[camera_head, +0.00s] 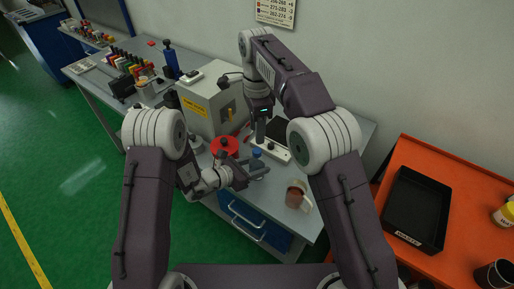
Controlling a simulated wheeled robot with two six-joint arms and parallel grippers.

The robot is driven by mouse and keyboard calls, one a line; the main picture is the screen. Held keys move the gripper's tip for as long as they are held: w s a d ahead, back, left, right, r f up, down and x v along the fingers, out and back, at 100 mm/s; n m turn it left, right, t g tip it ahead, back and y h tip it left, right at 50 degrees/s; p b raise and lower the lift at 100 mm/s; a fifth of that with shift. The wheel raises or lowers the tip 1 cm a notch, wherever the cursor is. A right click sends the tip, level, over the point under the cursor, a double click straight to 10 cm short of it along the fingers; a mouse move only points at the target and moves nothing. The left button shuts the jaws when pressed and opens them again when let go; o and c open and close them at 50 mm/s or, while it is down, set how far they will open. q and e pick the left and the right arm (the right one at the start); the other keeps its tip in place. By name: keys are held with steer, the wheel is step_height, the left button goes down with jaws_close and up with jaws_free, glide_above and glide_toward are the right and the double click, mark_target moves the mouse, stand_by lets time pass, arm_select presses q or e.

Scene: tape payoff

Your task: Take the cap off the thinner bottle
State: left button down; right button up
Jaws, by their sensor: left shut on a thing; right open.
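A small blue-capped item (257,153), probably the thinner bottle, stands on the grey bench. My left gripper (258,168) reaches in from the left and is shut around it below the blue top; the body is mostly hidden by the fingers. My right gripper (260,138) points down just above and behind the blue top, open and apart from it as far as I can see.
A red reel (224,146) lies left of the grippers, beside a grey box (207,98). A white strip (270,149) lies behind. A brown roll (296,194) sits at the front right. An orange table (409,151) holds a black tray (418,238).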

mark_target(257, 150)
steer(key=m, duration=1)
step_height(257, 150, down, 8)
